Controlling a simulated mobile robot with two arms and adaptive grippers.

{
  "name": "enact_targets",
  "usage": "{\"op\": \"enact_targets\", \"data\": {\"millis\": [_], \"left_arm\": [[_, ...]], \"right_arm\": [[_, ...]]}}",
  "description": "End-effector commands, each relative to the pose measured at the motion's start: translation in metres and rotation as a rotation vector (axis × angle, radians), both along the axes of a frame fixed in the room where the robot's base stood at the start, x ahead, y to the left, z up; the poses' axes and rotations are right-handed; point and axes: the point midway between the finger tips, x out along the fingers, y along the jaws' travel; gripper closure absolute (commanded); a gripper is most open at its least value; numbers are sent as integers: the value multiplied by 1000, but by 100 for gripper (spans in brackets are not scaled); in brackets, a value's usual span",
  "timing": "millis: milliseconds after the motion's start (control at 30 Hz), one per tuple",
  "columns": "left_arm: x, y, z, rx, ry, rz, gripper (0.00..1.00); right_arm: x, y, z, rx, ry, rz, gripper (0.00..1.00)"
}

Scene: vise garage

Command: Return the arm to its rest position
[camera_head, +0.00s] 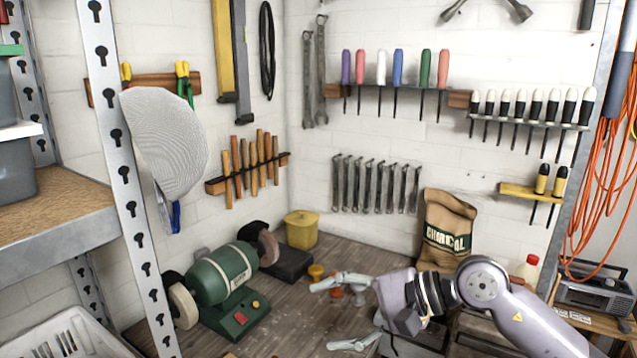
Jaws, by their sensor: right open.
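My right arm (520,312) comes in from the lower right and reaches left over the workbench (295,325). Its gripper (328,317) points left, with the two fingers spread wide apart, one above the other. Nothing shows between the fingers. The upper finger partly covers small orange-red pieces on the bench. My left gripper does not show. What lies directly beneath the wrist is mostly hidden by the arm.
A green bench grinder (222,275) stands left of the gripper. A yellow container (301,229) and a charcoal bag (446,232) stand behind. A metal shelf post (127,180) rises at left; a radio (595,290) sits at right. Bench between grinder and gripper is largely clear.

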Motion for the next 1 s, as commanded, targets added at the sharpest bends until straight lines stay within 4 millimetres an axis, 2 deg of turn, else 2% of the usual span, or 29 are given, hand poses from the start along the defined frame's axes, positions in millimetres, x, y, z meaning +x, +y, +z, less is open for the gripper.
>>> {"op": "enact_targets", "data": {"millis": [33,67,100,167,267,367,467,567,633,667,700,800,900,1000], "left_arm": [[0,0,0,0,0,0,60],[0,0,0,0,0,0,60],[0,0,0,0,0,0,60],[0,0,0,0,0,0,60],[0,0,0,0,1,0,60],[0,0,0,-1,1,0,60],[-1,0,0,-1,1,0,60],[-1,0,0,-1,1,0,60],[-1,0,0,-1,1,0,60],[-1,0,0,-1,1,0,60],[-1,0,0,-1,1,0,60],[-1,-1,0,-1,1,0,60],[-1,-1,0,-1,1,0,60],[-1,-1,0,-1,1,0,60]], "right_arm": [[-15,23,13,191,109,-17,34],[-20,32,24,304,178,-34,34],[-26,40,39,453,276,-59,34],[-29,42,61,676,437,-102,34],[-23,26,88,1038,730,-186,34],[-6,-11,92,1393,1041,-289,34],[12,-58,66,1741,1354,-412,34],[20,-107,12,2091,1653,-560,34],[14,-134,-34,2321,1829,-673,34],[10,-144,-53,-2399,-1879,718,34],[1,-155,-81,-2281,-1770,712,34],[-32,-175,-144,-2026,-1514,699,34],[-73,-185,-197,-1815,-1279,688,34],[-114,-187,-234,-1656,-1090,681,34]]}}
